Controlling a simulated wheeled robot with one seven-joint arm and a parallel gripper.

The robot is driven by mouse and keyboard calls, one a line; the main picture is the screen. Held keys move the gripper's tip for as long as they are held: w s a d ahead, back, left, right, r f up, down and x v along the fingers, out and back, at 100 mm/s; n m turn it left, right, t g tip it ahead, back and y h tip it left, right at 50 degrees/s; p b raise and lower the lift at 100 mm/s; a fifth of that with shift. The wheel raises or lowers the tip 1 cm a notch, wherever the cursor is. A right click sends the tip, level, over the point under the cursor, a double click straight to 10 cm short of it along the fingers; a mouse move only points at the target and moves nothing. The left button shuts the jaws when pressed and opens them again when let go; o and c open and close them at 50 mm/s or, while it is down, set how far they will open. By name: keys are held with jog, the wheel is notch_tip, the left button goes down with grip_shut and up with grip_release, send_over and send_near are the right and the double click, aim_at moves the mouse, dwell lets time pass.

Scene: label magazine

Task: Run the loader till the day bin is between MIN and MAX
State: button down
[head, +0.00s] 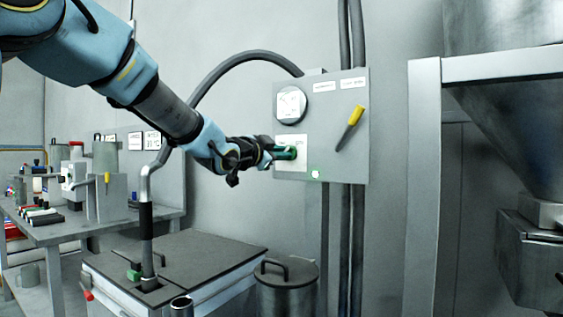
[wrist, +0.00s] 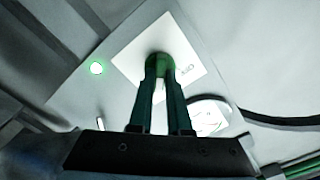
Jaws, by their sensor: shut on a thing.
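A grey control box (head: 345,90) hangs on the wall in the head view. It carries a round white gauge (head: 291,104), a white plate (head: 284,166) with a green knob (head: 291,153), a lit green lamp (head: 315,175) and a yellow-handled lever (head: 355,115). My gripper (head: 276,153) is at the plate, shut on the green knob. In the wrist view my fingers (wrist: 160,112) close around the knob (wrist: 159,62), and the lamp (wrist: 96,68) glows. The gauge's reading is too small to tell. No MIN or MAX marks are readable.
A metal hopper (head: 515,130) in a grey frame (head: 424,180) stands at right. A lidded container (head: 287,292) and a dark-topped box (head: 205,250) with a hose wand (head: 146,215) stand below. A cluttered bench (head: 55,235) is at left.

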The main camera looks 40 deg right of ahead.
jog(key=shift+f+m, duration=0.1)
jog(key=shift+m, duration=0.2)
dwell(0.4)
jog(key=c, duration=0.9)
grip_release()
jog(key=shift+o, duration=0.2)
jog(key=v, duration=1)
jog(key=shift+a, duration=0.4)
